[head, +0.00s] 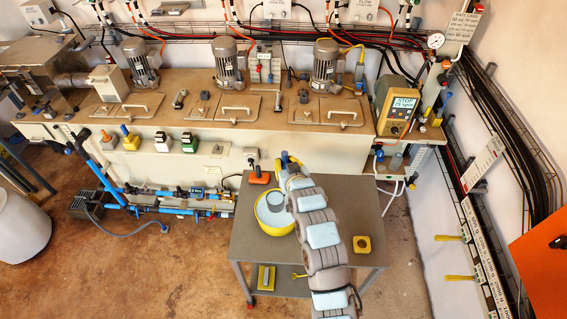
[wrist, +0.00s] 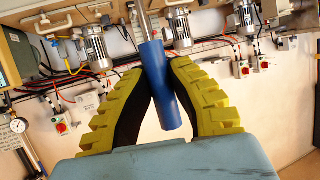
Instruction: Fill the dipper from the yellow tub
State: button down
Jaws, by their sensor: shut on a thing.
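The yellow tub (head: 270,230) sits on the grey cart top, with grey-white contents inside. A metal rod runs up from the handle out of the frame. A round grey shape (head: 275,199) shows inside the tub; I cannot tell whether it is the dipper's cup. My arm hides the tub's right side.
The cart (head: 250,262) also holds an orange item (head: 259,177) behind the tub and a yellow square block (head: 362,244) right of my arm. A long bench (head: 200,95) with motors, lids and a yellow control box (head: 395,108) stands behind. Open floor lies left.

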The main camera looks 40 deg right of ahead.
aim_at(285, 153)
jog(key=shift+r, duration=0.15)
jog(key=shift+r+p, duration=0.9)
jog(key=shift+r, duration=1.55)
jog(key=shift+a+f, duration=0.1)
